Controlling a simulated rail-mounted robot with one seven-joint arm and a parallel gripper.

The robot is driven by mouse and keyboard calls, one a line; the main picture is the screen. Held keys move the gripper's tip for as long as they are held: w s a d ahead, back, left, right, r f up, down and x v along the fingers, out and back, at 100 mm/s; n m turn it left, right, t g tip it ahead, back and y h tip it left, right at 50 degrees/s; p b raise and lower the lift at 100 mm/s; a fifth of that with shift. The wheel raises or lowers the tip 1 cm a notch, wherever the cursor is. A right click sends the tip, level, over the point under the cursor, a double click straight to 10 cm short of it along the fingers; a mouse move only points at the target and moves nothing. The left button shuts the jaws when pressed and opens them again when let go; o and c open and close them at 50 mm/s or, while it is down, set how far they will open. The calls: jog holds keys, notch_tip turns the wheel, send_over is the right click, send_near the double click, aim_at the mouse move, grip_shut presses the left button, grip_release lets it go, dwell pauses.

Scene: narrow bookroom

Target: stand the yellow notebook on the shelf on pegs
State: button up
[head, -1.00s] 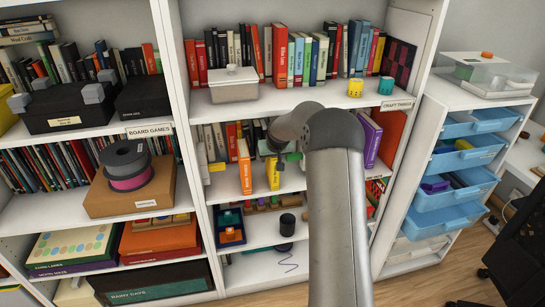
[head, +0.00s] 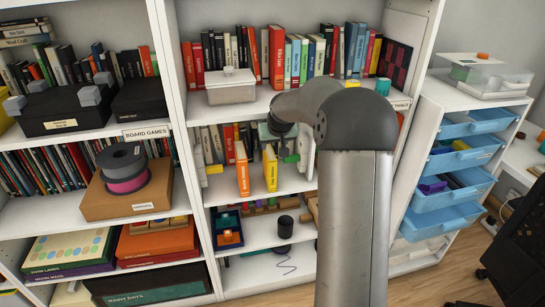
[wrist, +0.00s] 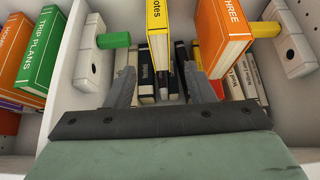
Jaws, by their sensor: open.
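The yellow notebook (head: 270,168) stands upright on the middle shelf (head: 222,190), a little right of an orange book. In the wrist view the yellow notebook (wrist: 157,35) shows its spine, lettered "Notes", beyond my fingertips. My gripper (wrist: 164,62) is open, with a finger to either side of the notebook's line and a visible gap between them. A green peg (wrist: 113,40) on a white block and a yellow peg (wrist: 265,29) on another block flank the books. The green peg also shows in the head view (head: 291,158). The notebook's lower contact is unclear.
The orange book (wrist: 222,35) stands close beside the notebook. Several books line the shelf's back. A green book (wrist: 40,50) stands beyond the left block in the wrist view. The shelf above holds a white box (head: 231,86) and a teal cup (head: 383,86).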

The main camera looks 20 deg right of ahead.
jog(key=s+a+f+g, duration=0.1)
jog(key=s+a, duration=0.5)
jog(key=s, duration=0.7)
jog(key=s+a+f+n+g+y, duration=0.1)
jog(key=s+a+g, duration=0.2)
jog(key=s+a, duration=0.4)
jog(key=s+a+f+n+g, duration=0.1)
jog(key=s+a, duration=0.5)
jog(key=s, duration=1.4)
jog(key=shift+s+a+f+g, duration=0.35)
jog(key=shift+f+g, duration=0.15)
jog(key=shift+g, duration=0.2)
